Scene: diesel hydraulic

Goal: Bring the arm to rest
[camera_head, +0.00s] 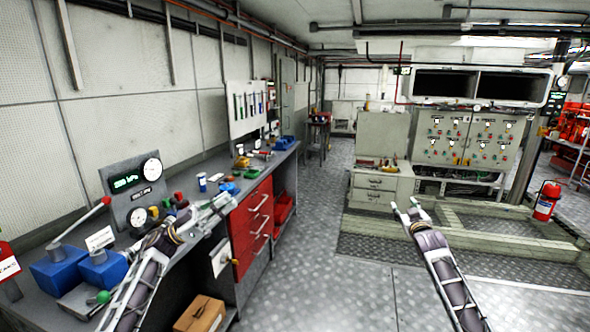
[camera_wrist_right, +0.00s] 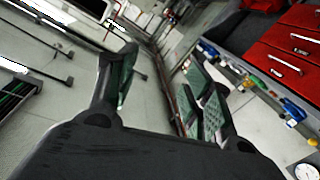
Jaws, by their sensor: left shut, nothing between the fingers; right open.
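My left gripper (camera_head: 222,203) is shut and empty over the front part of the workbench in the head view, near the bench edge and the red drawers. My right gripper (camera_head: 409,210) is open and empty in the head view, raised in front of the grey floor and the low frame. In the right wrist view its two fingers (camera_wrist_right: 158,95) stand apart with nothing between them. My right arm comes in from the bottom edge, and my left arm from the lower left.
The workbench (camera_head: 213,169) along the left wall carries gauges (camera_head: 151,169), a blue pump-like unit (camera_head: 101,270) with a lever and small tools. Red drawers (camera_head: 252,224) sit under it. A cardboard box (camera_head: 200,314) stands below. A fire extinguisher (camera_head: 545,202) stands right. The middle floor is clear.

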